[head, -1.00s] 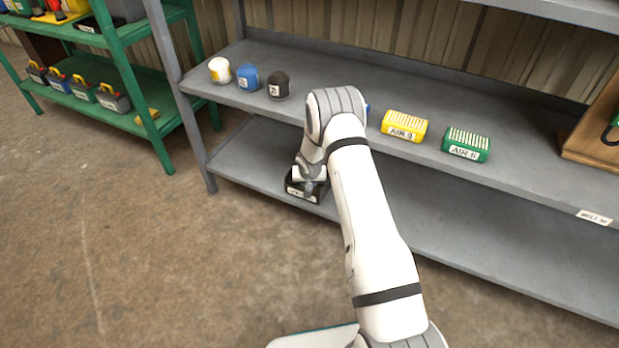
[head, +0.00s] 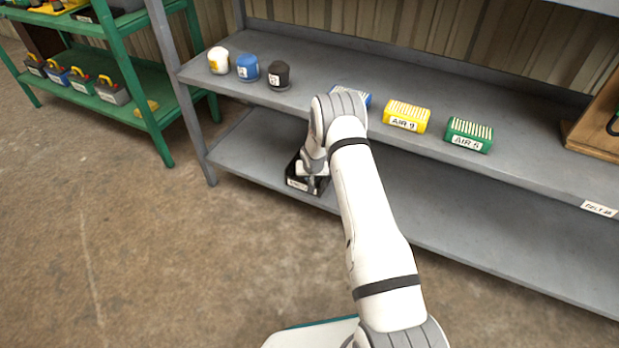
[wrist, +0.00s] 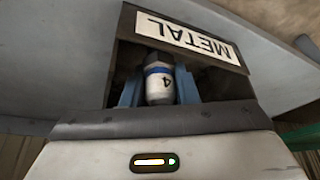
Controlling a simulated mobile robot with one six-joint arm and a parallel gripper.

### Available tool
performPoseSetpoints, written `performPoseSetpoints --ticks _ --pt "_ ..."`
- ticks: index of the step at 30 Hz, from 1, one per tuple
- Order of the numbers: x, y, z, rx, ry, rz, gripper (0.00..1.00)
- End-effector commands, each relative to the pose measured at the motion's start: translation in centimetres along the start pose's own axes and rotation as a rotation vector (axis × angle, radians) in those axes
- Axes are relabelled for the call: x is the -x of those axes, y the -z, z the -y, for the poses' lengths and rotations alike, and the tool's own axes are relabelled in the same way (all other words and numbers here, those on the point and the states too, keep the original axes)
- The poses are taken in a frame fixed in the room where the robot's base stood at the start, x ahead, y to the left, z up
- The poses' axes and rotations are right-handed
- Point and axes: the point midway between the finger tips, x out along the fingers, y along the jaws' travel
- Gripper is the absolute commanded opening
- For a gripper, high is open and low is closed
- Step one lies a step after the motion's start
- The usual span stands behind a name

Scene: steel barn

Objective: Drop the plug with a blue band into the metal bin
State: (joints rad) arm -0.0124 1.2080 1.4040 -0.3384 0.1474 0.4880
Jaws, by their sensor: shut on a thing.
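The metal bin (wrist: 190,38) is dark with a white "METAL" label, which appears upside down in the wrist view; the plug shows in front of the dark space below that label. In the head view the bin (head: 297,184) is at the front of the lower shelf, and my gripper is at it, largely hidden by my arm. I cannot tell how deep the plug is.
On the grey upper shelf stand white (head: 218,60), blue (head: 247,67) and black (head: 279,75) caps. Blue (head: 353,95), yellow (head: 407,116) and green (head: 469,135) air filters lie to the right. The lower shelf (head: 450,235) right of my arm is clear.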

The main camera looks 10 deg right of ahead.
Motion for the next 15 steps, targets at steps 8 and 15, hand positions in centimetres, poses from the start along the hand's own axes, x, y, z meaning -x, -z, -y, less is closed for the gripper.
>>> performPoseSetpoints --ticks 8,15 --pt "-0.78 -0.31 -0.05 -0.001 0.0 0.0 0.0" --pt "-0.87 -0.36 -0.07 -0.001 0.0 0.0 0.29"
